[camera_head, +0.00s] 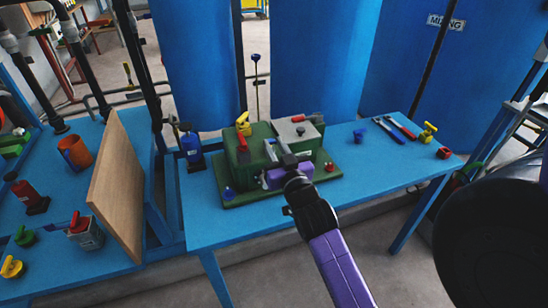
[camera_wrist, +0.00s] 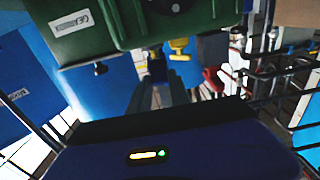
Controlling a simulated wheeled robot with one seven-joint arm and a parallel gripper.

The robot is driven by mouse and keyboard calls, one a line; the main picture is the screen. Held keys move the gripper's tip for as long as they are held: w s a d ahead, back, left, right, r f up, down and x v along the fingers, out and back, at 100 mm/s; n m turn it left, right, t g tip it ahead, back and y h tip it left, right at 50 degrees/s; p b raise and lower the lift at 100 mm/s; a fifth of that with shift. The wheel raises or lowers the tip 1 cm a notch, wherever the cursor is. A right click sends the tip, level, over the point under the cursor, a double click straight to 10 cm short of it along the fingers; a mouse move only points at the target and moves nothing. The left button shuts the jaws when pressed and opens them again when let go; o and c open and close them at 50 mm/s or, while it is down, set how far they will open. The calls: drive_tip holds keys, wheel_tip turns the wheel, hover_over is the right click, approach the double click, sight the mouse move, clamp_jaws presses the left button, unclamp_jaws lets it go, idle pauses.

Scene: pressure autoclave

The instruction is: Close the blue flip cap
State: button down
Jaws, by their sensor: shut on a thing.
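My gripper (camera_head: 271,150) is at the front of the green machine (camera_head: 258,140), its fingers close against the machine's front side. In the wrist view my gripper (camera_wrist: 158,82) is shut, with a small blue piece, apparently the blue flip cap (camera_wrist: 157,70), at its fingertips. My gripper's body hides the cap in the head view, so how far it is tilted cannot be told. The machine's green housing (camera_wrist: 150,18) fills the top of the wrist view.
A red lever (camera_head: 242,142), a yellow valve (camera_head: 243,122) and a grey box (camera_head: 297,132) sit on the machine. A blue bottle (camera_head: 190,145) stands left of it. Tools (camera_head: 395,128) and a yellow valve (camera_head: 428,131) lie right. The blue table's (camera_head: 350,172) front right is clear.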

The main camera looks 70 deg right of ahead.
drive_tip(key=shift+s+a+f+t+h+b, duration=0.1)
drive_tip(key=shift+f+t+h+b, duration=0.9)
drive_tip(key=shift+b, duration=3.1)
drive_tip(key=shift+h+b, duration=0.3)
drive_tip(key=shift+b, duration=1.05)
drive_tip(key=c, duration=1.2)
unclamp_jaws()
drive_tip(key=v, duration=0.8)
